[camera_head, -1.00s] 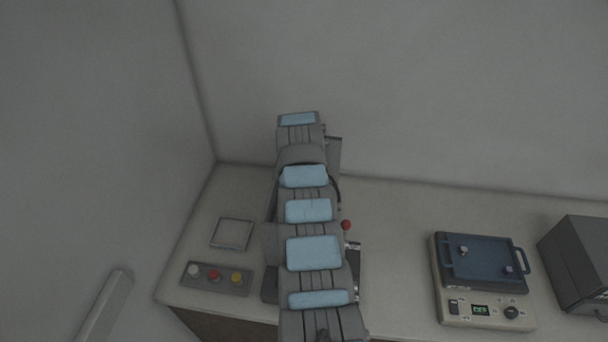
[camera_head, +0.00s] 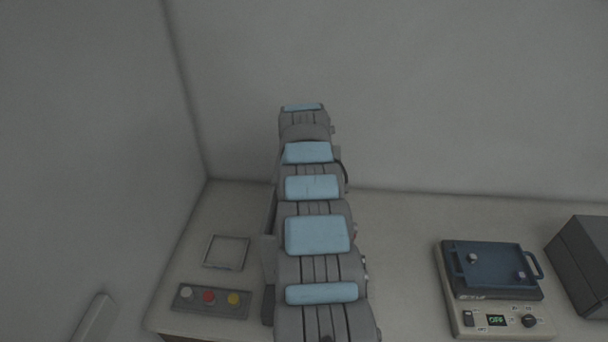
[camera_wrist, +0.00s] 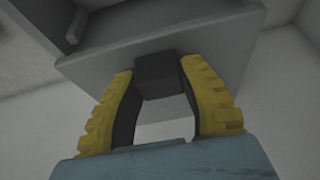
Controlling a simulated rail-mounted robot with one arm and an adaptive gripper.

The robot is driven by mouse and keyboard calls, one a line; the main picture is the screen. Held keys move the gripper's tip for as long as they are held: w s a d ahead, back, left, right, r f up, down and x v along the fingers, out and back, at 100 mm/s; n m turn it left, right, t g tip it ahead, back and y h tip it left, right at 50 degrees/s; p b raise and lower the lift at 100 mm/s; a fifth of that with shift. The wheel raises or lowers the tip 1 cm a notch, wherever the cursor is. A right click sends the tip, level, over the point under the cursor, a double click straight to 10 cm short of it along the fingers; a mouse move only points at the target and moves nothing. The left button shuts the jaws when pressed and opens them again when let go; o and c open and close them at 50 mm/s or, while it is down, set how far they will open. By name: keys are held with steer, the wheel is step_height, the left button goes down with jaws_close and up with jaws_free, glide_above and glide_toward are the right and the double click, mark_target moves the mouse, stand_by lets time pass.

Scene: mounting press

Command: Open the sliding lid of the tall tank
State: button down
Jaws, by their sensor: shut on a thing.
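In the wrist view my gripper (camera_wrist: 158,72) has its two yellow-padded fingers on either side of a dark block-shaped handle (camera_wrist: 160,84). The fingers are shut on this handle. The handle sticks out from a flat grey panel (camera_wrist: 225,48), which looks like part of the tall tank's lid. In the head view my own arm stands in front of the tank and my gripper. Only a narrow dark grey edge shows left of the arm, and I cannot tell what it belongs to. How far the lid is open cannot be seen.
A button box (camera_head: 211,300) with white, red and yellow buttons and a thin square frame (camera_head: 226,252) lie on the counter at left. A blue-topped device (camera_head: 492,268) and a dark grey box (camera_head: 585,262) stand at right. The counter (camera_head: 400,240) between arm and device is clear.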

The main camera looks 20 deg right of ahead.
steer(key=shift+f, duration=0.1)
steer(key=c, duration=0.6)
jaws_free()
steer(key=shift+o, duration=0.2)
steer(key=shift+r, duration=0.3)
